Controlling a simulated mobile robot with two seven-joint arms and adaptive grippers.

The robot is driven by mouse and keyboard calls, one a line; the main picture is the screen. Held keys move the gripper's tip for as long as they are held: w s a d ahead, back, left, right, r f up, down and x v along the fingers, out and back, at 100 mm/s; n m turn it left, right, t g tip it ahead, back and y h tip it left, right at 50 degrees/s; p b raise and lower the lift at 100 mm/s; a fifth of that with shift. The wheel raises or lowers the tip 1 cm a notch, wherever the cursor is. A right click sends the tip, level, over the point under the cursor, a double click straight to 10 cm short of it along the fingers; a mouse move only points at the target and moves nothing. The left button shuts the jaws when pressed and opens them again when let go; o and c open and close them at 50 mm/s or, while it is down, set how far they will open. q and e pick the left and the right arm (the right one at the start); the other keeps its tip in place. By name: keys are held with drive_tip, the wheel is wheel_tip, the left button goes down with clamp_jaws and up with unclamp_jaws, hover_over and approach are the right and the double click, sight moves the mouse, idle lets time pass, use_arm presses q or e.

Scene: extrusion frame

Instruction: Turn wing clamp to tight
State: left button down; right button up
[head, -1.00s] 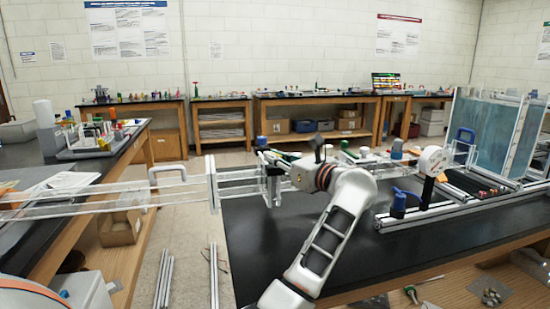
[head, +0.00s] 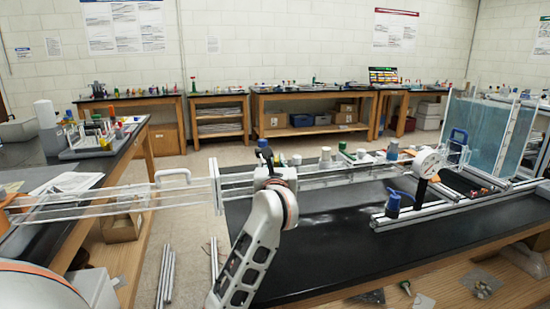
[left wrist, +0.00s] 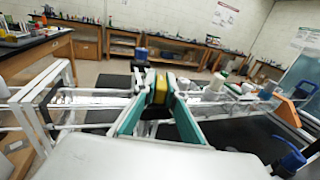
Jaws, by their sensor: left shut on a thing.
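My left gripper (head: 267,159) is at the near end of the clear rail assembly in the head view, with its white wrist in front of it. In the left wrist view its two teal fingers (left wrist: 159,98) come together on a small yellow and dark piece, the wing clamp (left wrist: 159,86), and are shut on it. Most of the clamp is hidden by the fingers and wrist, so I cannot tell its wing angle. A blue-topped knob (head: 262,143) stands just behind the gripper; it also shows in the left wrist view (left wrist: 140,54). My right gripper is in neither view.
A blue clamp (head: 392,202) sits on the metal rail to the right, near a round white dial (head: 427,162). A clear water tank (head: 486,132) stands at the right. The black tabletop (head: 320,240) before the rail is bare.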

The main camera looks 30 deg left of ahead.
use_arm(q)
drive_tip(key=shift+m+t+h, duration=0.9)
drive_tip(key=shift+m+h, duration=0.3)
drive_tip(key=shift+h, duration=0.8)
drive_tip(key=c, duration=2.1)
unclamp_jaws()
drive_tip(key=v, duration=1.2)
drive_tip(key=shift+f, duration=0.15)
drive_tip(key=shift+m, duration=0.3)
